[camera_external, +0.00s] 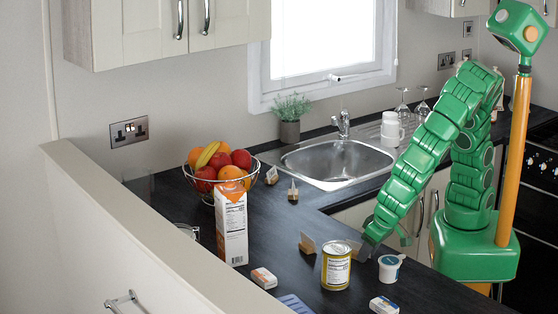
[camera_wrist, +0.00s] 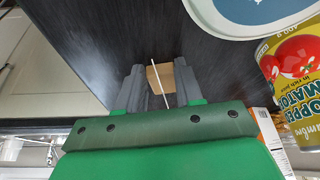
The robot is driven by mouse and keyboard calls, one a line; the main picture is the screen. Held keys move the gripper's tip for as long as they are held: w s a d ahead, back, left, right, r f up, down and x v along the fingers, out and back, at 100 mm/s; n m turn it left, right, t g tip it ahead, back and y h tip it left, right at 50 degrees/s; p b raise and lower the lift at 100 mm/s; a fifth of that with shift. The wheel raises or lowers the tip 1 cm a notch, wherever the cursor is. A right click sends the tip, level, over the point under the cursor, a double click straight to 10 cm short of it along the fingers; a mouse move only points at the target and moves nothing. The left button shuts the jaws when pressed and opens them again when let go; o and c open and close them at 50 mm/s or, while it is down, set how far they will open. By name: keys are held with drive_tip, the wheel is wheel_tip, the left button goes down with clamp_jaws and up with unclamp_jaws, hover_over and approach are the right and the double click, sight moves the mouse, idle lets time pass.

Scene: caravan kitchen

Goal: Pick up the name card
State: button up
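The name card (camera_wrist: 158,82) shows nearly edge-on in the wrist view as a thin white line in front of a small tan block (camera_wrist: 160,74), which looks like its base. My gripper (camera_wrist: 159,88) is open, with one grey finger on each side of the card and gaps still showing. In the external view, my gripper (camera_external: 367,246) reaches down to the counter between the tomato can and the white tub. The card is hard to make out there beside the fingers.
The tomato can (camera_external: 336,266) and white tub (camera_external: 390,267) stand close to my gripper. Another small brown card-like thing (camera_external: 307,243) stands left of the can. A carton (camera_external: 232,226), fruit bowl (camera_external: 228,174) and small boxes share the dark counter. The sink (camera_external: 338,163) lies behind.

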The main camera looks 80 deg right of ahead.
drive_tip(key=shift+c, duration=1.3)
